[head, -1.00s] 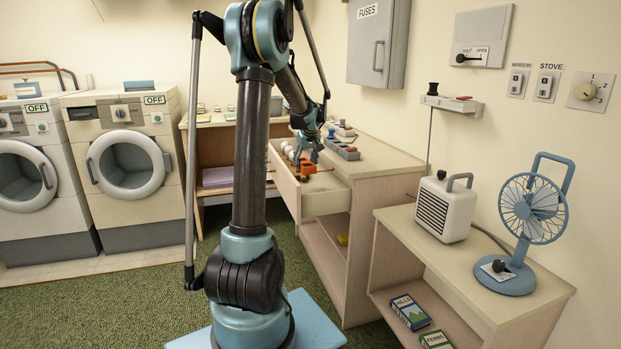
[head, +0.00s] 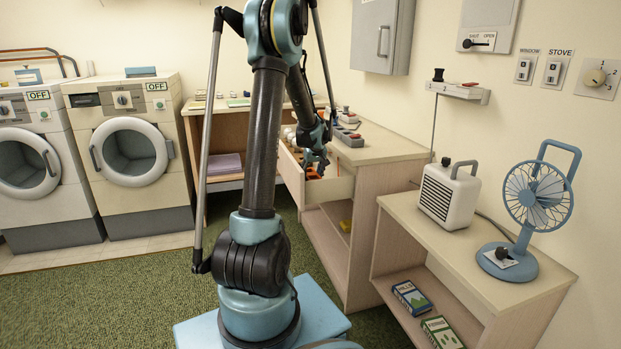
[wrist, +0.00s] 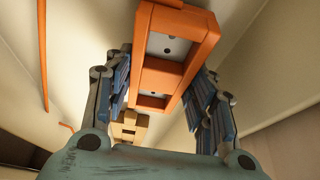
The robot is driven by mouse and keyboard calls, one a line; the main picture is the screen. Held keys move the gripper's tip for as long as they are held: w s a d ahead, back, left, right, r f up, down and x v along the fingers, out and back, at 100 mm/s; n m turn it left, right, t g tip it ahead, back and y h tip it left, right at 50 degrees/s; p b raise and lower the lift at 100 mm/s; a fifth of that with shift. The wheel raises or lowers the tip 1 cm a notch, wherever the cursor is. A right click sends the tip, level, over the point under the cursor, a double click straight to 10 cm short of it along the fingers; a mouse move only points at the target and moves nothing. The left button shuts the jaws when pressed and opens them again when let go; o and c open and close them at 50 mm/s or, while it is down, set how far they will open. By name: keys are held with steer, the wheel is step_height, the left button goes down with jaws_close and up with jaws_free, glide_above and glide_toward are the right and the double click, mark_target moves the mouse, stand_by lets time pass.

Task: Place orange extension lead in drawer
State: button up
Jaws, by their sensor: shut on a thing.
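The orange extension lead (wrist: 164,85) shows large in the wrist view, a block with pale socket faces. My gripper (wrist: 166,105) is shut on it, with a finger along each side. In the head view my gripper (head: 315,168) points down into the open drawer (head: 330,190), and a bit of orange shows at its tips. Pale drawer walls surround the lead in the wrist view. Whether the lead touches the drawer floor cannot be told. Thin orange strips, probably its cord, run at the left of the wrist view.
A light wooden block-like thing (wrist: 130,127) lies beyond the lead in the wrist view. White round things (head: 290,136) sit by the drawer's back. A heater (head: 448,192) and fan (head: 538,200) stand on the low shelf at right.

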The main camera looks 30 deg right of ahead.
steer(key=shift+f, duration=0.45)
steer(key=o, duration=1.4)
steer(key=shift+r, duration=0.15)
steer(key=v, duration=1.1)
steer(key=shift+s+r, duration=0.3)
steer(key=shift+r, duration=0.05)
steer(key=shift+a, duration=0.1)
